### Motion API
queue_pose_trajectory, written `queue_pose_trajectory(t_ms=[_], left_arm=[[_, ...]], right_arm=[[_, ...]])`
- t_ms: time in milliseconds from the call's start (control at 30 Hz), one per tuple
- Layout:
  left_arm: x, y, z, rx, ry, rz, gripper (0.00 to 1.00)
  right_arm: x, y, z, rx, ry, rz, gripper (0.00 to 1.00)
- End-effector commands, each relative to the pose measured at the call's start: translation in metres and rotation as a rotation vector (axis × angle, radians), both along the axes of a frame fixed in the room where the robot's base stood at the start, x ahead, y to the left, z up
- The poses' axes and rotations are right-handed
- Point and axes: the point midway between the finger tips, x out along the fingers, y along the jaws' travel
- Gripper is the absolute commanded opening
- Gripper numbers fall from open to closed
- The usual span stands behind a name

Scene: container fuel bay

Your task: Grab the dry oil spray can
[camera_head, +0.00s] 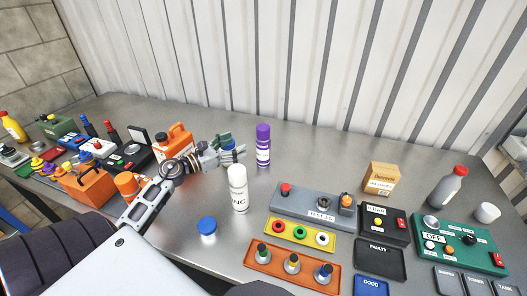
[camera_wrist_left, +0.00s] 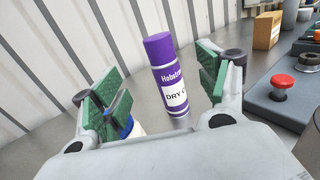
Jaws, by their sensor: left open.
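The dry oil spray can (camera_head: 263,145) is purple with a white label and stands upright on the metal bench. In the left wrist view the can (camera_wrist_left: 167,75) shows a label starting "DRY" and stands ahead, between the lines of the two green-padded fingers. My left gripper (camera_head: 232,148) is open and empty, just left of the can in the head view. In the left wrist view the open fingers (camera_wrist_left: 160,90) sit either side of the can, with no contact visible. My right gripper is not in view.
A white spray can (camera_head: 238,188) stands in front of my left gripper, with a blue cap (camera_head: 207,227) nearby. A grey test panel (camera_head: 315,206) lies to the right. An orange container (camera_head: 173,141) is at left. The corrugated wall rises behind the bench.

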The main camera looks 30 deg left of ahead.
Motion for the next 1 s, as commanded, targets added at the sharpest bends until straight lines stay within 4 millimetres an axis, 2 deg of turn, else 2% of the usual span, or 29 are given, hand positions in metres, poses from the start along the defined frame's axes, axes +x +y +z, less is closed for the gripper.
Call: queue_pose_trajectory(t_ms=[267, 1000], left_arm=[[0.014, -0.004, 0.002, 0.001, -0.001, 0.000, 0.74], [0.069, -0.024, 0.001, -0.001, -0.001, 0.000, 0.74]], right_arm=[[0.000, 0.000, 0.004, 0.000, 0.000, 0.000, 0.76], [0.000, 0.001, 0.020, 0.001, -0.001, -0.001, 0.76]])
